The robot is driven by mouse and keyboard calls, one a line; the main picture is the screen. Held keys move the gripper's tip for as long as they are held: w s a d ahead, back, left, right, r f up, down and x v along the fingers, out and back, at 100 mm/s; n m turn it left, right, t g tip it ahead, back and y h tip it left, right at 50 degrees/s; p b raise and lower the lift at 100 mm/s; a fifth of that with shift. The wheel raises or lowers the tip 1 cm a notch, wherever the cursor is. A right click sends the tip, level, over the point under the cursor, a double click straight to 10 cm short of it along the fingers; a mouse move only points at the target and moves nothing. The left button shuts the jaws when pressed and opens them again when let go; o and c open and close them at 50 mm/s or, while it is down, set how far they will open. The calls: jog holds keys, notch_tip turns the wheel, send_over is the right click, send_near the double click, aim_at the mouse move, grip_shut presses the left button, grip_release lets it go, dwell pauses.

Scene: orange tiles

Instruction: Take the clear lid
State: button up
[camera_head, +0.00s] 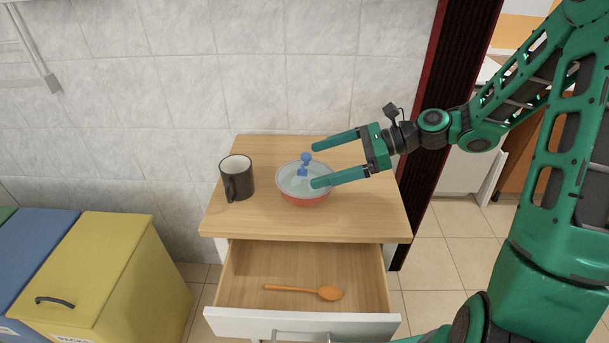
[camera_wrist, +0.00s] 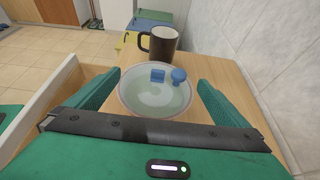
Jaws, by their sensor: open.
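The clear lid (camera_head: 291,182) lies on a shallow red bowl (camera_head: 305,200) on top of the wooden cabinet. It also shows in the wrist view (camera_wrist: 150,98), as a round see-through disc ahead of my gripper. A blue knob (camera_head: 306,157) stands up from it, with a second blue shape (camera_head: 302,172) beside it; I cannot tell if that is part of the lid or beneath it. My gripper (camera_head: 313,165) is open and empty. It comes in from the right, its green fingers on either side of the blue knob in the head view.
A dark mug (camera_head: 238,180) stands left of the bowl on the cabinet top (camera_head: 260,219). The drawer (camera_head: 300,322) below is pulled out with an orange-brown spoon (camera_head: 302,290) in it. A tiled wall is close behind. Yellow and blue bins (camera_head: 95,275) stand at the left.

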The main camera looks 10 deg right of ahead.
aim_at(303, 166)
jog(key=shift+x, duration=2.7)
jog(key=shift+s+a+r, duration=0.1)
jog(key=shift+s+r, duration=0.05)
